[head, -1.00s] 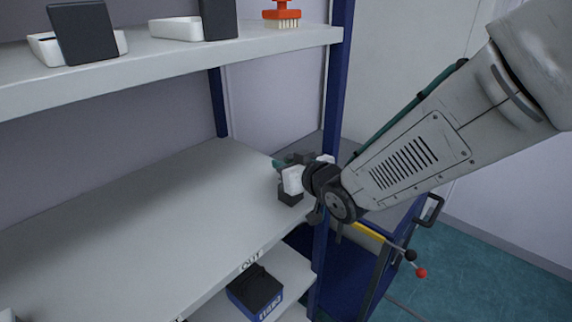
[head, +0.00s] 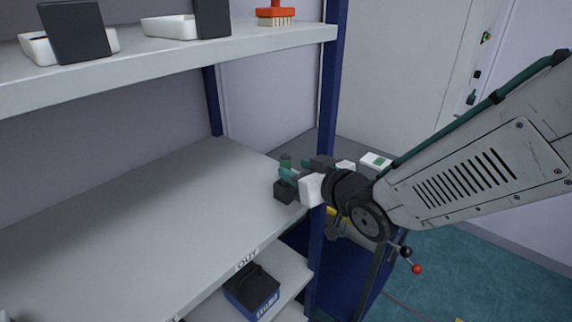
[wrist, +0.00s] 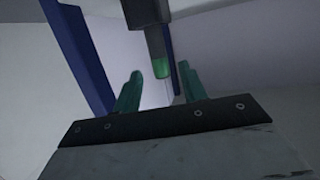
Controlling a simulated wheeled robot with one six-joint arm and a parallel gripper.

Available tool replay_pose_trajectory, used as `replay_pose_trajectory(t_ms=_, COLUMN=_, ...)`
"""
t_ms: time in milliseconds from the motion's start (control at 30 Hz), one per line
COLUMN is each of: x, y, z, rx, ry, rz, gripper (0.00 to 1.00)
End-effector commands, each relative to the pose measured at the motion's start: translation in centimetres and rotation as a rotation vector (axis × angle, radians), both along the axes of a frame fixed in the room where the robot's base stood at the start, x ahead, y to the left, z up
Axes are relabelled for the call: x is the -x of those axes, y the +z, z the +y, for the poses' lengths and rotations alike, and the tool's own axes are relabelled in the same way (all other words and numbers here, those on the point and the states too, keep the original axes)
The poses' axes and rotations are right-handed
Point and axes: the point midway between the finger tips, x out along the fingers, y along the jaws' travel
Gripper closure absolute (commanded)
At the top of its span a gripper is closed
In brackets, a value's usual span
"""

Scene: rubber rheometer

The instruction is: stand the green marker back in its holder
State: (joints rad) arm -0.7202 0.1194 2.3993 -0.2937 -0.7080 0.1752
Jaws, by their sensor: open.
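The green marker (head: 286,160) stands upright in its small black holder (head: 284,191) at the right end of the middle shelf. In the wrist view the marker (wrist: 160,62) shows a dark body with a green end. The dark holder (wrist: 138,12) is at the top edge of that view. My gripper (head: 289,174) is open beside the marker, just above the holder. In the wrist view the teal fingers (wrist: 158,88) are apart, with the marker's green end appearing between them. I cannot tell whether they touch it.
The middle shelf (head: 130,215) is largely bare. A blue post (head: 328,110) stands close to my gripper. The upper shelf (head: 190,55) holds white trays, dark panels and an orange brush (head: 276,14). A white-and-green box (head: 375,161) is behind my arm.

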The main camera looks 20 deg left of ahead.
Motion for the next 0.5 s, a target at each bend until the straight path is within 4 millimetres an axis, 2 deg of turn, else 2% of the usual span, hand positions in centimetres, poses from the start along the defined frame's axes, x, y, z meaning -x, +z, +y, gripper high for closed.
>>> replay_pose_trajectory(t_ms=33, x=0.6, y=0.4, z=-0.9, rx=-0.001, ry=-0.002, rz=-0.002, gripper=0.58)
replay_pose_trajectory(t_ms=200, x=2.2, y=1.0, z=-2.9, rx=-0.001, ry=0.000, rz=0.000, gripper=0.58)
replay_pose_trajectory(t_ms=500, x=3.0, y=1.2, z=-3.9, rx=0.000, ry=0.000, rz=0.000, gripper=0.58)
